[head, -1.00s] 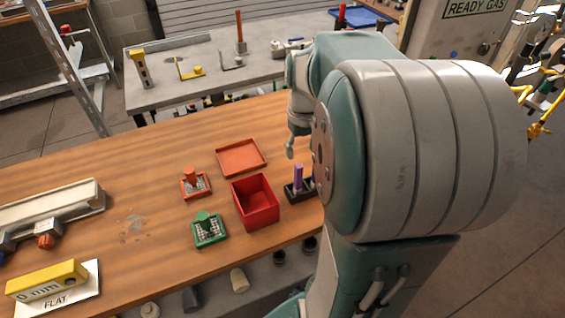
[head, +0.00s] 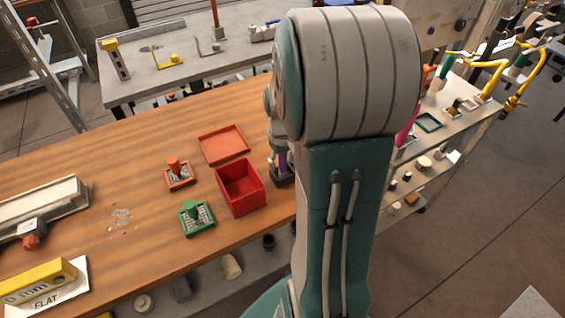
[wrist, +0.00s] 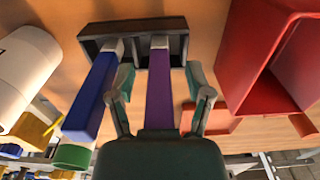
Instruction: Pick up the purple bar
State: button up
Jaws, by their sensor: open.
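The purple bar (wrist: 160,85) stands in a dark holder (wrist: 133,31) in the wrist view. It lies between the two spread fingers of my gripper (wrist: 158,90), with a visible gap on each side. A blue bar (wrist: 91,95) stands in the same holder, just outside the left finger. In the head view the purple bar (head: 282,163) is partly hidden by my arm, and the holder (head: 284,181) shows below it. My gripper is open and holds nothing.
A red open box (head: 240,188) stands close beside the holder; it also shows at right in the wrist view (wrist: 265,60). A red tray (head: 224,145), a red-handled block (head: 179,173) and a green-handled block (head: 195,217) lie to the left. A white cylinder (wrist: 28,72) is near the blue bar.

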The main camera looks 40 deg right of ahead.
grip_shut()
jog(key=shift+r, duration=0.1)
